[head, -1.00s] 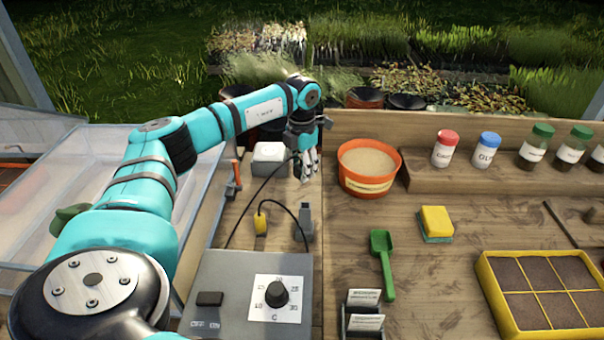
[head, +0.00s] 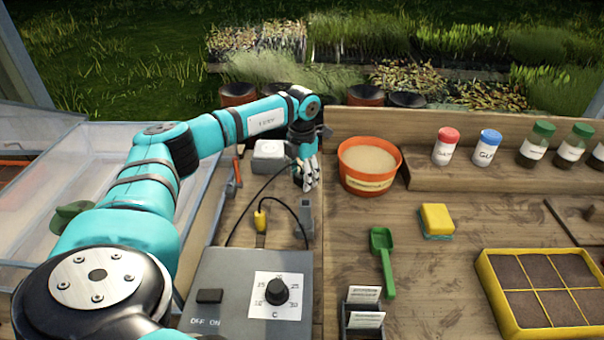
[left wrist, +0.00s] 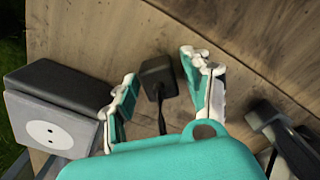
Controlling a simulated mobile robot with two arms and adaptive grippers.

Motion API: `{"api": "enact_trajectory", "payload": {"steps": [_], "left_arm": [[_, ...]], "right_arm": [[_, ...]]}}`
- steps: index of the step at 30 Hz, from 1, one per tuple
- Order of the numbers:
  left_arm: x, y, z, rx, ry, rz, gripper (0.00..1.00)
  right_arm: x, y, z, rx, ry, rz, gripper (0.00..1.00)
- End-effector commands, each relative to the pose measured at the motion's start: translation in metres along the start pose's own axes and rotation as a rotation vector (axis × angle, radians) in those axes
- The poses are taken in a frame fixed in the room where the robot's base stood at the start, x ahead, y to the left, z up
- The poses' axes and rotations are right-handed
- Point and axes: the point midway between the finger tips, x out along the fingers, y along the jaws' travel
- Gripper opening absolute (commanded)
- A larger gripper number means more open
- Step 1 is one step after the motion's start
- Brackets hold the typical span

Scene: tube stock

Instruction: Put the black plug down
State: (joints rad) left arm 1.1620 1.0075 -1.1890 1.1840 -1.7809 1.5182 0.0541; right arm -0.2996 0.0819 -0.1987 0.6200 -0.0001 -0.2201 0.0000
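The black plug (left wrist: 158,75) shows in the left wrist view over the wooden bench, with its black cable running toward the wrist. My left gripper (left wrist: 163,88) has its fingers spread on either side of the plug, with a narrow gap showing on each side. In the head view my left gripper (head: 307,184) is low at the back of the bench, right of the white socket box (head: 268,155); it hides the plug, and only the black cable (head: 270,181) shows. The socket face (left wrist: 42,132) is empty in the left wrist view. My right gripper is not in view.
A yellow plug (head: 260,220) and a grey holder (head: 306,219) are in front of the gripper. The grey control box (head: 237,276) is nearer. An orange tub (head: 368,168) stands close on the right.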

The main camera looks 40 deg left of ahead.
Motion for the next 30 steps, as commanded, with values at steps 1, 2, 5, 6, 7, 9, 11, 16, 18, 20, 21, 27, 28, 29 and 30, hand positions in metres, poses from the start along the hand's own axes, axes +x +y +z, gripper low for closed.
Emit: {"api": "enact_trajectory", "payload": {"steps": [1,2,5,6,7,9,11,16,18,20,21,27,28,29,30], "left_arm": [[0.000,0.000,0.000,0.000,0.000,0.000,0.55],[0.000,0.000,0.000,0.000,0.000,0.000,0.55],[0.000,0.000,0.000,0.000,0.000,0.000,0.55],[0.000,0.000,0.000,0.000,0.000,0.000,0.55],[0.000,0.000,0.000,0.000,0.000,0.000,0.55],[-0.002,0.000,0.000,0.000,-0.001,0.000,0.55],[-0.007,0.000,0.001,0.000,-0.002,0.000,0.55],[-0.031,0.000,0.002,0.000,-0.005,-0.001,0.55],[-0.047,0.000,0.001,0.000,-0.006,0.000,0.55],[-0.061,0.000,0.002,-0.001,-0.006,-0.001,0.55],[-0.071,0.000,0.002,-0.001,-0.006,0.000,0.55],[-0.110,0.000,0.001,-0.001,-0.004,0.000,0.55],[-0.114,0.000,0.001,-0.001,-0.003,0.000,0.55],[-0.118,0.000,0.001,-0.001,-0.002,0.000,0.55],[-0.122,0.000,0.001,-0.001,-0.002,0.000,0.55]], "right_arm": [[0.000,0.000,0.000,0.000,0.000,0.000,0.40],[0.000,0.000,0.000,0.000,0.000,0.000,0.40],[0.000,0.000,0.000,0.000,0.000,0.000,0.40],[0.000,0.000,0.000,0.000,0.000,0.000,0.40],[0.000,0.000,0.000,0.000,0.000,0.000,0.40],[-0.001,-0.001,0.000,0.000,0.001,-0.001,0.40],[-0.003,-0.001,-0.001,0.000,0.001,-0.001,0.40],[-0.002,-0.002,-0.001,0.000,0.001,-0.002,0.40],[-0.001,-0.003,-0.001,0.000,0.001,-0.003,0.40],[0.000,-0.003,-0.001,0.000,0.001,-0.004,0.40],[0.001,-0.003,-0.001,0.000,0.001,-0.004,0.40],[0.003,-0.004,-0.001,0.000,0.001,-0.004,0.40],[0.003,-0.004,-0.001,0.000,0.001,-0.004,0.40],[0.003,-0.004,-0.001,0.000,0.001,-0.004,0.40],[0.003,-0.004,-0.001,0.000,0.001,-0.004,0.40]]}}
